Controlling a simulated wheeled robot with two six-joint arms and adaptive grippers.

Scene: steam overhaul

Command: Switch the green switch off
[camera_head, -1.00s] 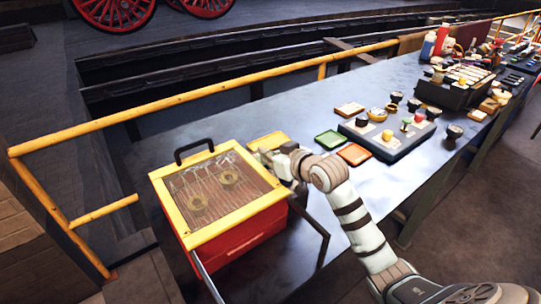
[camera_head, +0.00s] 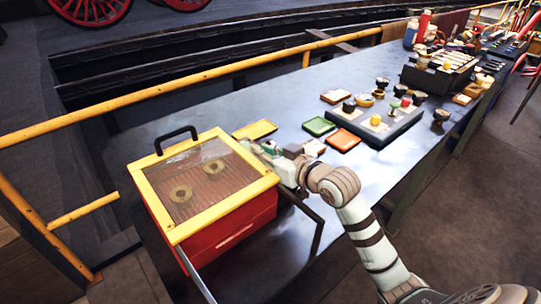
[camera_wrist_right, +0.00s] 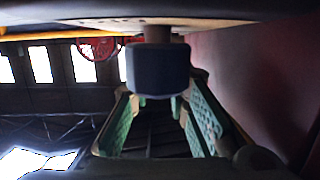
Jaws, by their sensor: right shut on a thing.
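A red box (camera_head: 235,232) with a yellow-framed glass lid (camera_head: 258,188) stands on the table at the left of the head view. My right gripper (camera_head: 265,150) is at the box's right back edge. In the wrist view, a dark block on a short stem (camera_wrist_right: 157,70) shows in front of the green-padded fingers (camera_wrist_right: 160,120). The fingers are closed on it as far as I can tell; their tips are partly hidden behind it. A small green piece (camera_head: 395,106) stands on the grey panel (camera_head: 400,128) farther right, apart from the gripper; I cannot tell whether it is the green switch.
Several knobs stand on and around the panel. A black handle (camera_head: 176,134) rises behind the lid. A yellow railing (camera_head: 200,80) runs along the back.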

